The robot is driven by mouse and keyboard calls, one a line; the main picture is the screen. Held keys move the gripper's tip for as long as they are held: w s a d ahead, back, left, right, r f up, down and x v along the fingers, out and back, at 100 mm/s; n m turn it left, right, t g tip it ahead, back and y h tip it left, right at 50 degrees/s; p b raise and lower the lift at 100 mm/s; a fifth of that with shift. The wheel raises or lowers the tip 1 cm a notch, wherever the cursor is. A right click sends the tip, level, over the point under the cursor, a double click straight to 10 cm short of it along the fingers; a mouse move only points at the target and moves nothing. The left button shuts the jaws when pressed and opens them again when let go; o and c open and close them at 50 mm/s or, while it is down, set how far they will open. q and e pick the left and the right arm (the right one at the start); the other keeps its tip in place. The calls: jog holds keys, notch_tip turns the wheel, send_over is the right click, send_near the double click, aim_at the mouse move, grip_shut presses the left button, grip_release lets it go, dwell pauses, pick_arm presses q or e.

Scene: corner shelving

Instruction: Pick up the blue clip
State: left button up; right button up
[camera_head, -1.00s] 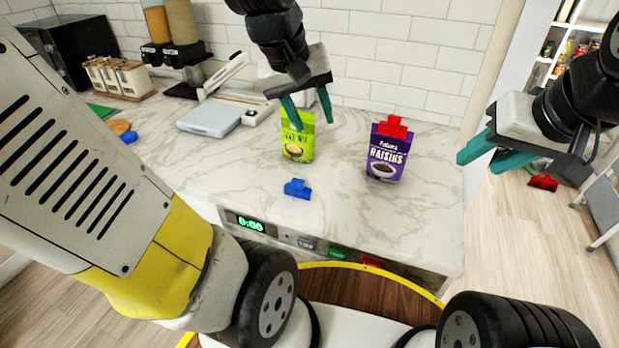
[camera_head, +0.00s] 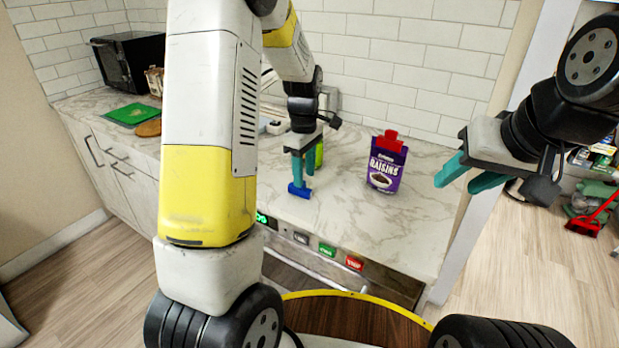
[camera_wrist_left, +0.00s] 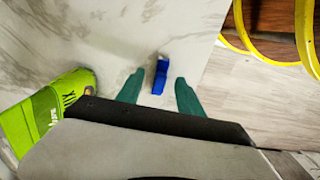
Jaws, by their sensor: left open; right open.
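The blue clip (camera_head: 299,190) lies on the marble counter near its front edge. My left gripper (camera_head: 302,178) is open, pointing down just above and behind the clip in the head view. In the left wrist view the blue clip (camera_wrist_left: 160,76) shows between and slightly beyond the tips of the two green fingers (camera_wrist_left: 158,88). I cannot tell whether the fingers touch it. My right gripper (camera_head: 461,182) is open and empty, held off to the right of the counter.
A purple raisins bag (camera_head: 385,168) with a red clip (camera_head: 389,141) on top stands right of the left gripper. A green bag (camera_wrist_left: 45,110) stands close to the left gripper, mostly hidden in the head view. Bare counter (camera_head: 345,205) lies between clip and raisins.

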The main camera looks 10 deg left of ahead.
aim_at(304, 189)
pick_arm(q)
notch_tip(304, 189, down, 5)
jog(key=shift+s+a, duration=0.1)
grip_shut()
